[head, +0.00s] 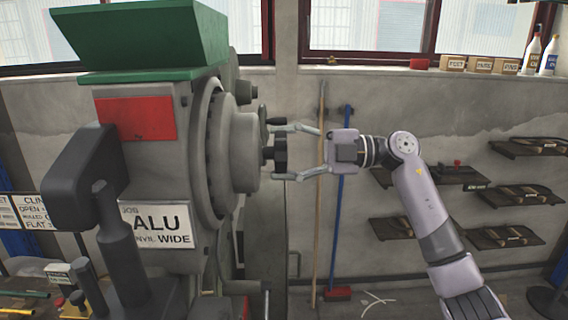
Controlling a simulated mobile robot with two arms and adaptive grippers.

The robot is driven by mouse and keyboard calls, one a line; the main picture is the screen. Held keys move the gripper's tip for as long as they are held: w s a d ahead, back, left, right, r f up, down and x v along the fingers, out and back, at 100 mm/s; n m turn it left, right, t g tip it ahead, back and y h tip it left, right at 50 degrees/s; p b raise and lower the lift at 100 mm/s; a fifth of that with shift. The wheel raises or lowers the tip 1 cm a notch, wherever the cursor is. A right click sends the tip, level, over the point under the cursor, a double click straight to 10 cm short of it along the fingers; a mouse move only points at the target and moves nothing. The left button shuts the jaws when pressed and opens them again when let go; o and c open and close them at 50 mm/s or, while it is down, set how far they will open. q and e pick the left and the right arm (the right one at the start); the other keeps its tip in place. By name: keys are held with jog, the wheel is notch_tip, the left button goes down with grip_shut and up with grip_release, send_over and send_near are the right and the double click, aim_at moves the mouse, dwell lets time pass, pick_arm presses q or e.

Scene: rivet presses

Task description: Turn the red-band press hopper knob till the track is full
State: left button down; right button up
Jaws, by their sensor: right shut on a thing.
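The press (160,170) stands at the left of the head view, with a red band (136,118) on its grey body and a green hopper (140,38) on top. A sign on it reads "JOB ALU, ANVIL WIDE" (155,225). A dark knob (279,152) sticks out from the round hub (240,150) on the press's right side. My right gripper (280,153) comes from the right, its two fingers above and below the knob, shut on it. The inside of the hopper and the track cannot be made out. My left gripper is not in view.
Wall shelves with parts (480,185) hang at the right. A broom (338,293) and poles lean on the back wall behind my gripper. Bottles (541,53) and small labelled boxes stand on the sill. A second sign (28,212) is partly hidden at left.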

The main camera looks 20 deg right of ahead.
jog(key=n+b, duration=0.2)
jog(key=n, duration=0.2)
jog(key=shift+n+b, duration=0.3)
jog(key=shift+b, duration=0.1)
jog(key=n+b, duration=0.2)
jog(key=n, duration=0.2)
jog(key=shift+r+n+b, duration=0.1)
jog(key=shift+n+b, duration=0.2)
jog(key=n+b, duration=0.2)
jog(key=n, duration=0.3)
jog(key=shift+s+r+b, duration=0.1)
jog(key=shift+b, duration=0.3)
jog(key=shift+s+a+r+n+b, duration=0.1)
jog(key=shift+n+b, duration=0.75)
jog(key=shift+n, duration=1.35)
jog(key=o, duration=0.8)
jog(key=shift+c, duration=0.2)
jog(key=o, duration=0.4)
jog(key=shift+r, duration=0.15)
